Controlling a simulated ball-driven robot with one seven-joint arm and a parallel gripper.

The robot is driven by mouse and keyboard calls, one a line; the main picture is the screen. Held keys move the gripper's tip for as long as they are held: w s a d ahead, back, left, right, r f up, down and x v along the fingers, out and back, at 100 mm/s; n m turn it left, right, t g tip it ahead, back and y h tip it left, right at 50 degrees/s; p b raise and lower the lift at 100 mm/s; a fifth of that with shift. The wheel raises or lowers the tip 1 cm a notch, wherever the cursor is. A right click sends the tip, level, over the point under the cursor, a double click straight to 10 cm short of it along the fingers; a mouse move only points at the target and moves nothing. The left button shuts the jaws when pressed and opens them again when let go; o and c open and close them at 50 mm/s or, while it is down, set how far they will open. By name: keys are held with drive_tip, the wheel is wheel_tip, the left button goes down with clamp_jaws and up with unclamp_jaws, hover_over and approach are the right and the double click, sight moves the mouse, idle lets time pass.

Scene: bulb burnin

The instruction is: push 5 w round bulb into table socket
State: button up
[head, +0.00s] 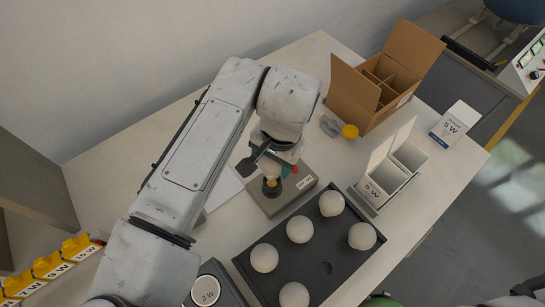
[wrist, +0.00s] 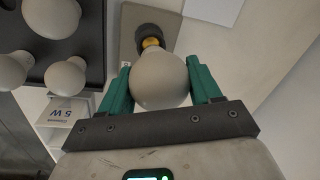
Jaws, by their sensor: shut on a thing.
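My gripper (wrist: 160,88) has teal fingers shut on a round, frosted white bulb (wrist: 159,82), one on each side of the globe. The black table socket (wrist: 155,31) is just beyond the bulb in the wrist view. A yellow-orange part (wrist: 151,43) shows between globe and socket; I cannot tell whether the bulb touches the socket or sits in it. In the head view the socket (head: 271,188) stands on a grey-brown base box (head: 302,187), below my gripper. My wrist largely hides the held bulb there.
A dark tray (head: 328,268) with several round bulbs stands at the front right. An open white carton marked 5 W (head: 375,190), a divided cardboard box (head: 352,95), a yellow-topped item (head: 350,131) and a white 5 W box (head: 455,122) are to the right. Yellow labelled bins (head: 48,262) are at lower left.

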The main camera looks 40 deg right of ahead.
drive_tip(key=shift+f+b, duration=1.05)
drive_tip(key=shift+f, duration=0.6)
drive_tip(key=o, duration=1.1)
drive_tip(key=shift+r, duration=0.1)
drive_tip(key=r, duration=0.3)
drive_tip(key=s+r, duration=0.1)
drive_tip(key=r, duration=0.6)
drive_tip(key=shift+s+d+r, duration=0.15)
drive_tip(key=shift+d+r, duration=0.15)
